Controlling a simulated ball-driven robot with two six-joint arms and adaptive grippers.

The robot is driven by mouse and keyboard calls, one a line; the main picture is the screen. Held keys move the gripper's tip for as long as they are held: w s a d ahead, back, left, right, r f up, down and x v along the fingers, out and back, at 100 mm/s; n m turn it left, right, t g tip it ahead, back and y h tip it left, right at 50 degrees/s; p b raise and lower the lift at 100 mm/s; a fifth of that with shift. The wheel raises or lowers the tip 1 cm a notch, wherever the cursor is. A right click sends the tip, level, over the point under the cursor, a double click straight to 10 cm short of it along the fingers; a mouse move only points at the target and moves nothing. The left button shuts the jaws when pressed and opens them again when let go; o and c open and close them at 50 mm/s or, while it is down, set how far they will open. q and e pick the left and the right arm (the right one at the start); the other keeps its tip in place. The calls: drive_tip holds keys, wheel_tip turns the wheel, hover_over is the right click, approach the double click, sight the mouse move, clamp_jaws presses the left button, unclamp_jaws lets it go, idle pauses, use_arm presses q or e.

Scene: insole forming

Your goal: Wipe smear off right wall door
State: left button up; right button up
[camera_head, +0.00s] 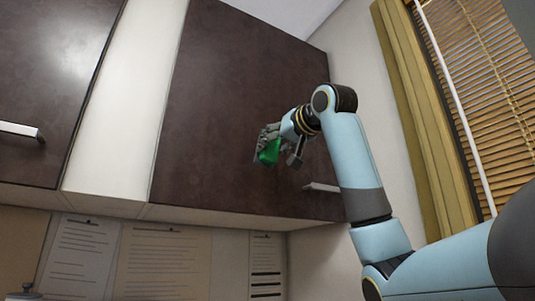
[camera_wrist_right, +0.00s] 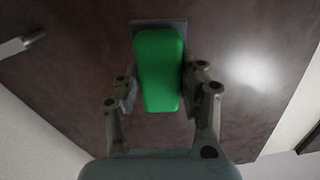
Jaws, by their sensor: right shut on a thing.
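The right wall door (camera_head: 235,100) is a dark brown cabinet door with a bar handle (camera_head: 321,187) near its lower right corner. My right gripper (camera_head: 266,147) is in front of the door's lower right part and is shut on a green block, which looks like a sponge (camera_head: 270,153). In the right wrist view the green sponge (camera_wrist_right: 158,70) sits between both fingers, over the door face. I cannot tell if it touches the door. A greyish rectangular patch (camera_wrist_right: 184,25) shows behind the sponge's far end; I cannot tell if it is the smear. My left gripper is not in view.
Another dark cabinet door (camera_head: 50,70) with a handle (camera_head: 20,130) is at the left, past a pale panel (camera_head: 125,90). A window with blinds (camera_head: 480,80) is at the right. Paper sheets (camera_head: 163,262) hang below the cabinets. A pale glare spot (camera_wrist_right: 255,68) lies on the door.

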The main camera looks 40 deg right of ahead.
drive_tip(key=shift+s, duration=0.3)
drive_tip(key=shift+b+v, duration=0.5)
drive_tip(key=shift+v, duration=1)
